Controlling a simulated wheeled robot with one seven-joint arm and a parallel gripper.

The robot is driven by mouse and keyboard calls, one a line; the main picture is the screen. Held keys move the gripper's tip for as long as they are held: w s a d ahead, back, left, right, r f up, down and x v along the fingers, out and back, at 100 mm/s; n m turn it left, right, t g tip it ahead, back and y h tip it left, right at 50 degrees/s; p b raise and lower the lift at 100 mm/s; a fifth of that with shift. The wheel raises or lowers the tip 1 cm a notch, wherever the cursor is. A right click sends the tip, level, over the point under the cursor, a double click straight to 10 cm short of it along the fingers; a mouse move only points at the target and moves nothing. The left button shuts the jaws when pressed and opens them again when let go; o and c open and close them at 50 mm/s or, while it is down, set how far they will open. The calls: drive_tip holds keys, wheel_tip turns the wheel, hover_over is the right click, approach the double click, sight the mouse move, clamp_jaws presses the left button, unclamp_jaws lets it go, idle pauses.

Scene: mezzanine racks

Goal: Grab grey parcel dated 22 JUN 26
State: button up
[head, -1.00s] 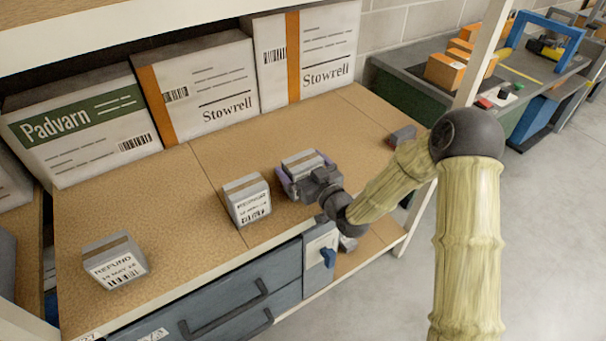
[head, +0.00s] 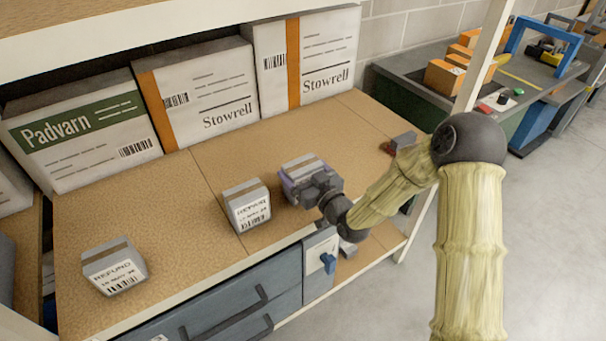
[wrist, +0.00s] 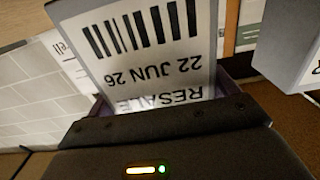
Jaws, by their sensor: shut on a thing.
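The grey parcel (wrist: 145,50) fills the upper middle of the wrist view. Its white label, upside down there, reads RESALE and 22 JUN 26 with a barcode. In the head view the same parcel (head: 303,164) is at my gripper (head: 312,186) over the wooden shelf, its lower part hidden by the jaws. My gripper is shut on it. I cannot tell whether the parcel touches the shelf.
A grey parcel labelled REPAIR (head: 246,205) stands just left of my gripper. A REFUND parcel (head: 114,267) sits further left. Large Stowrell (head: 205,90) and Padvarn (head: 82,130) boxes line the back.

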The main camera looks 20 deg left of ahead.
wheel_tip(320, 180, up, 10)
drive_tip(key=shift+f+p, duration=0.15)
drive_tip(key=shift+p, duration=0.25)
idle(0.5)
